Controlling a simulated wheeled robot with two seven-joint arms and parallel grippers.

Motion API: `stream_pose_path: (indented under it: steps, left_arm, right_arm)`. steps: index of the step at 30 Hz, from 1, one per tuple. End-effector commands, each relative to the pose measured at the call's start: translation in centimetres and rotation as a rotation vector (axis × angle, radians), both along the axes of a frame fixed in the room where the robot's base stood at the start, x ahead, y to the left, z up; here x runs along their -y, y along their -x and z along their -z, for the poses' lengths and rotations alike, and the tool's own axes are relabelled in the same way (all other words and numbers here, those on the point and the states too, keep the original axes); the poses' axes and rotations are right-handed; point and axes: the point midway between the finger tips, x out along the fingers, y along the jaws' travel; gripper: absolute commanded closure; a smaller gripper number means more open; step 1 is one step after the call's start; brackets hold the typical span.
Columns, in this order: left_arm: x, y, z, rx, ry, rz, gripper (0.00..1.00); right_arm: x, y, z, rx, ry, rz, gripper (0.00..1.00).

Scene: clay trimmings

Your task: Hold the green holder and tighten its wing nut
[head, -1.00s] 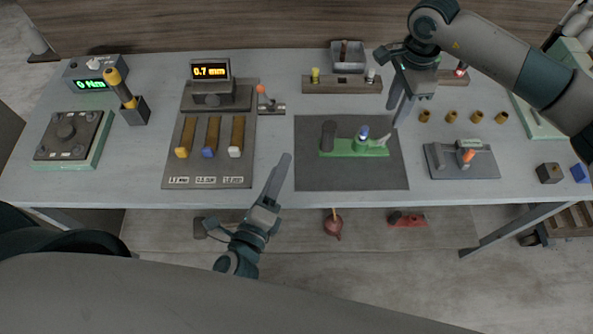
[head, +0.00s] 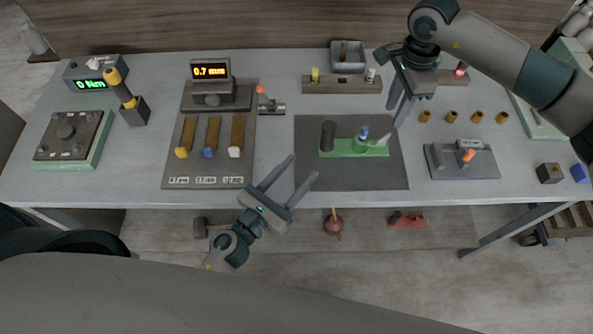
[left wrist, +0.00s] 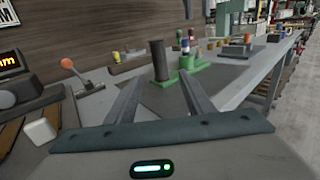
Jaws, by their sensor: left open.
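The green holder (head: 340,154) lies on a dark grey mat (head: 350,180) in the middle of the table. It carries a dark upright cylinder (head: 328,135) at its left end and a blue-topped post (head: 364,133) right of its middle. The holder also shows ahead in the left wrist view (left wrist: 190,83). My left gripper (head: 304,166) is open and empty, in front and to the left of the holder. My right gripper (head: 393,116) appears open, fingers down near the holder's right end.
Left of the mat stand a gauge block with a 0.7 mm display (head: 210,70) and a red-tipped lever (head: 270,105). A grey fixture (head: 462,165) and several brass cylinders are to the right. A peg rack (head: 340,85) stands behind.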

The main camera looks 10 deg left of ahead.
Motion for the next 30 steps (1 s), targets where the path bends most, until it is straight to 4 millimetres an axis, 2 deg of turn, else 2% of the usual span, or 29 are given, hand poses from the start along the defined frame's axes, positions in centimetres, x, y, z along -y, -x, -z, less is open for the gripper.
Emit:
stream_pose_path:
  steps: [8, 14, 20, 30]
  left_arm:
    - [0.1, -0.2, 0.0, -0.001, 0.002, 0.000, 0.52]
    - [0.6, -1.3, 0.0, 0.000, 0.002, 0.001, 0.52]
    - [1.7, -3.7, -0.1, 0.001, 0.003, 0.001, 0.52]
    - [3.9, -8.8, -0.1, 0.001, 0.003, -0.002, 0.52]
  right_arm:
    - [0.0, 0.0, 0.0, 0.000, 0.000, 0.000, 0.69]
    - [0.0, 0.0, 0.0, 0.000, 0.000, 0.000, 0.69]
    - [0.0, 0.0, 0.0, 0.000, 0.000, 0.000, 0.69]
    - [0.0, 0.0, 0.0, 0.000, 0.000, 0.000, 0.69]
